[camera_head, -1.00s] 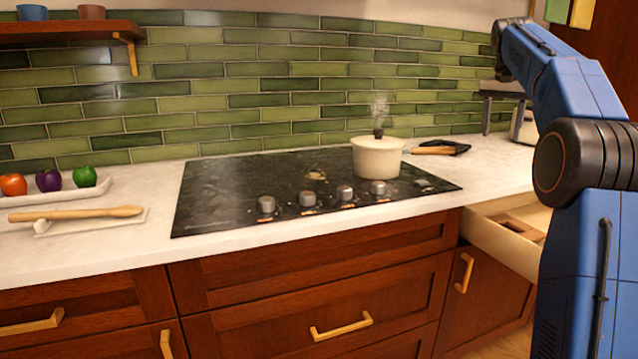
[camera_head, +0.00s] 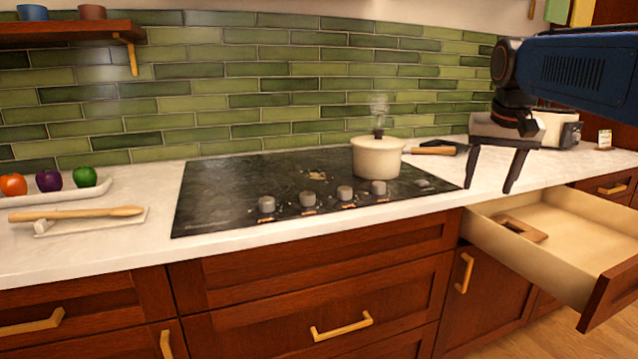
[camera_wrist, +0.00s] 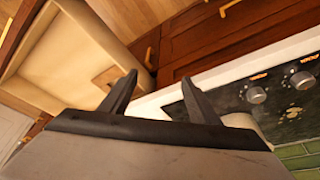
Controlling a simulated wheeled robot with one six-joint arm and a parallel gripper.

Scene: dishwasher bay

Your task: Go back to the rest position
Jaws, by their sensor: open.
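My gripper (camera_head: 493,168) hangs at the right in the head view, its two dark fingers spread and pointing down. Nothing is between them. It appears above the counter's front edge, by the open drawer (camera_head: 560,232). In the wrist view my gripper (camera_wrist: 160,92) also shows open and empty, with the drawer (camera_wrist: 70,62) at upper left and the cooktop (camera_wrist: 255,100) at right. A small brown wooden item (camera_head: 522,229) lies inside the drawer.
A lidded cream pot (camera_head: 377,158) steams on the black cooktop (camera_head: 240,190). A white tray (camera_head: 95,190) holds vegetables at left, near a wooden spoon (camera_head: 85,214). A toaster-like appliance (camera_head: 556,130) stands at back right. The drawer juts out from the cabinets.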

